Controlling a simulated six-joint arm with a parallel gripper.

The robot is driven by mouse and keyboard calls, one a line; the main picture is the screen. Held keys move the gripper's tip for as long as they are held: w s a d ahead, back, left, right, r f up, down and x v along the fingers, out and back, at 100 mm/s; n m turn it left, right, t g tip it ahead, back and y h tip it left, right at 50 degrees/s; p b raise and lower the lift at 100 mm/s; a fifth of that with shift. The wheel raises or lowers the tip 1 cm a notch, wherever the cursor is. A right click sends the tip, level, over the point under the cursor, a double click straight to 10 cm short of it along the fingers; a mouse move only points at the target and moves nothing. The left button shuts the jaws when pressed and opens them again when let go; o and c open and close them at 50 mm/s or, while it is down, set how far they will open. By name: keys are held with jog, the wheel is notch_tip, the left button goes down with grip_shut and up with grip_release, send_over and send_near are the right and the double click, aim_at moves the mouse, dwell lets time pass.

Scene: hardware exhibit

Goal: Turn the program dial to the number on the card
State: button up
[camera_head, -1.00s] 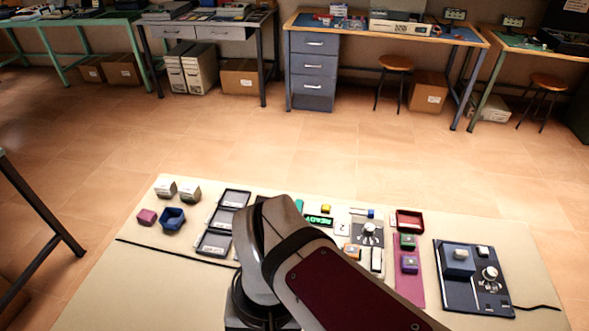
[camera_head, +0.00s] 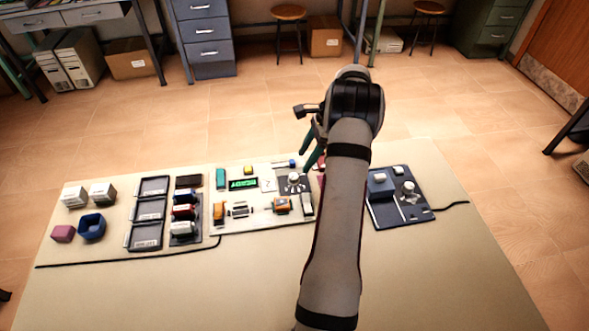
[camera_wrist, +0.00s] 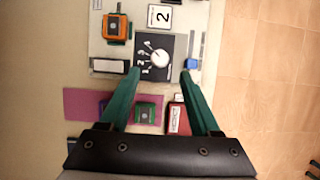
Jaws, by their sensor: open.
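The white card (camera_wrist: 160,16) bears a black 2 in the wrist view. It also shows in the head view (camera_head: 268,184), too small to read there. Just below it in the wrist view is the round silver dial (camera_wrist: 159,56) on a dark plate (camera_wrist: 148,42) with small marks, which I cannot read surely. The dial also shows in the head view (camera_head: 294,179). My gripper (camera_wrist: 160,74) is open, with its two green fingers apart and nothing between them. In the wrist view the fingertips lie just short of the dial, one to each side. In the head view my gripper (camera_head: 311,152) hangs above the board near the dial.
An orange block (camera_wrist: 117,27) and a white block (camera_wrist: 108,66) sit left of the dial; a blue piece (camera_wrist: 193,64) is at its right. A magenta mat (camera_wrist: 80,104) lies under my fingers. A dark blue panel (camera_head: 384,213) has another knob.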

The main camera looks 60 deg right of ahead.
aim_at(295, 176)
jog(key=x, duration=0.6)
jog(key=shift+w+a+f, duration=0.15)
jog(key=shift+f, duration=0.2)
grip_shut()
